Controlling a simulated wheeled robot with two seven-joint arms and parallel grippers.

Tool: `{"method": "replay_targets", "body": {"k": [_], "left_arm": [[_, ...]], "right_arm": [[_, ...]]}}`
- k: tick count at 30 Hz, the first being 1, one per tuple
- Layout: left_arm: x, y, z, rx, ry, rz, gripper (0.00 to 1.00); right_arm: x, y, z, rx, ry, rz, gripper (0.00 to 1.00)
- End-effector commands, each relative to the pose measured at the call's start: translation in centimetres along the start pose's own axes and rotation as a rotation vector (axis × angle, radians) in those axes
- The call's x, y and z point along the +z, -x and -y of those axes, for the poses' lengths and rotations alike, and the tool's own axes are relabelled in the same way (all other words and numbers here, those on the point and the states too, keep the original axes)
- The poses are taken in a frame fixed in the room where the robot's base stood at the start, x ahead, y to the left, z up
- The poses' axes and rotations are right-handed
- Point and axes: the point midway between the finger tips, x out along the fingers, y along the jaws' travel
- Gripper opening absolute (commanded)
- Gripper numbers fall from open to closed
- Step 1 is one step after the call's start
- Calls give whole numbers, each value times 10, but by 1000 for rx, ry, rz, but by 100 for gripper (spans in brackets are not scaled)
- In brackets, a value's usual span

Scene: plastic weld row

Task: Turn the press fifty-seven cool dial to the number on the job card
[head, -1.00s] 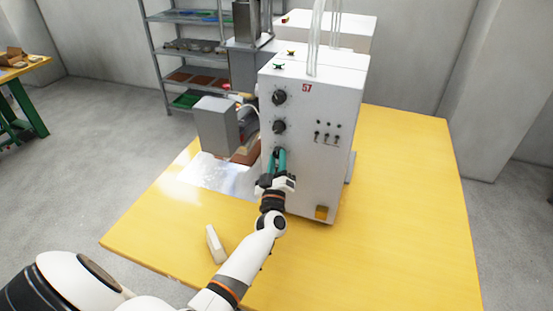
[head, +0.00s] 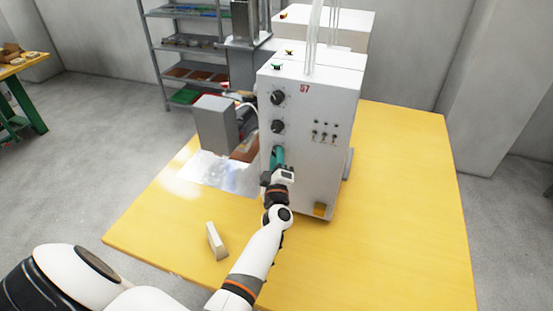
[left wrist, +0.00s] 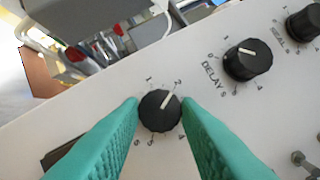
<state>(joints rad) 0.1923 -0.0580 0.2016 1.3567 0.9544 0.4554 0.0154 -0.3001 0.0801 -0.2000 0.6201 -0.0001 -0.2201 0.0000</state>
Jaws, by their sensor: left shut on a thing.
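The white press box (head: 330,115) marked 57 stands on the yellow table, with three black dials in a column on its front. My left gripper (head: 278,158) is at the lowest dial. In the left wrist view its teal fingers (left wrist: 160,112) are shut on that black dial (left wrist: 160,110), one on each side. The dial's white pointer line aims up and right, close to the 2. Its name label is hidden. The dials marked DELAY (left wrist: 247,60) and SEAL (left wrist: 304,22) sit beyond it. I cannot make out a job card. My right gripper is not in view.
A pale wedge-shaped block (head: 216,241) lies on the yellow table (head: 400,220) left of my forearm. Small switches (head: 324,136) sit right of the dials. A grey box (head: 215,124) stands out left of the press. The table's right side is clear.

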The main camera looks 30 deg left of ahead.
Motion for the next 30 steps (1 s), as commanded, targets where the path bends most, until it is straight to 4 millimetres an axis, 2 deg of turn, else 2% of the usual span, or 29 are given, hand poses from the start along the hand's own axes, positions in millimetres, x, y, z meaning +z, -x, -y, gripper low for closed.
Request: {"method": "replay_targets", "body": {"k": [5, 6, 9, 20, 23, 30], "left_arm": [[0, 0, -1, 1, -1, -1, 7], [0, 0, -1, 1, -1, -1, 36], [0, 0, 0, 1, -1, 0, 51], [0, 6, 0, 1, -3, -1, 51], [0, 18, 0, 3, -2, -3, 51], [0, 70, 0, 3, -2, -2, 51]], "right_arm": [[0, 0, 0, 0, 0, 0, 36], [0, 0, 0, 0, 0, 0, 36], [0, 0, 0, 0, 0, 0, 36], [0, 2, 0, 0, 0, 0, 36], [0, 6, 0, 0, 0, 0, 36], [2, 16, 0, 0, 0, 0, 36]]}}
